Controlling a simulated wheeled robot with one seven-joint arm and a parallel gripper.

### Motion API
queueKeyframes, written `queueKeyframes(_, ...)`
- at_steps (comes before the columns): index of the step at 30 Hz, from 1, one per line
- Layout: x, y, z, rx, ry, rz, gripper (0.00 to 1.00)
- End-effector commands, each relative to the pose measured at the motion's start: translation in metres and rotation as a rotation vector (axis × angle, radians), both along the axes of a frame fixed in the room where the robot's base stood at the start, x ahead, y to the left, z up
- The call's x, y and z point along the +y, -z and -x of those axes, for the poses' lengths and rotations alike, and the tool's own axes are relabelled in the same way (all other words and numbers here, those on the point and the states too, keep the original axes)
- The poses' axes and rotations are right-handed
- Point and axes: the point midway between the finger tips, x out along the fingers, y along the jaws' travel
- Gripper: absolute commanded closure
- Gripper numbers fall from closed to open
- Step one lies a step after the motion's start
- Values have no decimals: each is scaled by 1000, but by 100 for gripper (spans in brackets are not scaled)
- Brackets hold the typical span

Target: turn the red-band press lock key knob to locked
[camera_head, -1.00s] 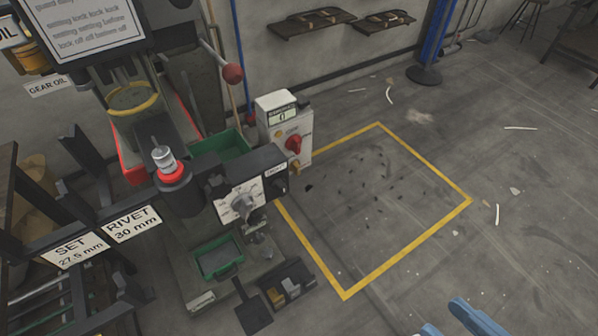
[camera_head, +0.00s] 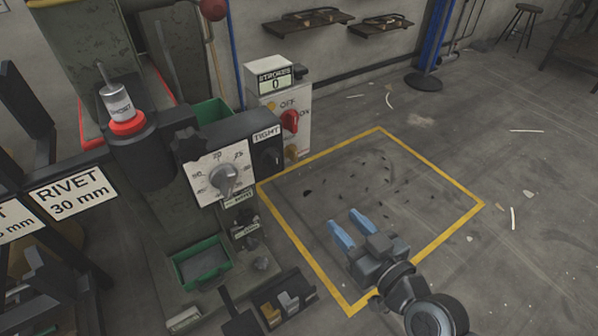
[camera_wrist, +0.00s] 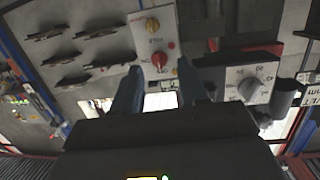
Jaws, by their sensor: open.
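The red-band press has a red ring (camera_head: 127,124) around its post. A white dial plate with a grey pointer knob (camera_head: 224,179) is on its front; the dial also shows in the wrist view (camera_wrist: 249,88). Right of it is a small dark knob (camera_head: 269,159) under a label reading TIGHT. I cannot read its exact turn, nor pick it out clearly in the wrist view. My gripper (camera_head: 351,226) has two blue fingers, open and empty. It is right of and below the knob in the picture, apart from the press, above the yellow-lined floor.
A white control box (camera_head: 289,131) with a red switch and a strokes counter reading 0 stands behind the press. A green tray (camera_head: 203,263) and a dark parts bin (camera_head: 283,303) lie low in front. The yellow-outlined floor (camera_head: 420,190) is open.

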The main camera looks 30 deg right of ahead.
Motion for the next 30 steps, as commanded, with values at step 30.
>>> queueKeyframes(30,-46,20,-217,-165,-83,17,57)
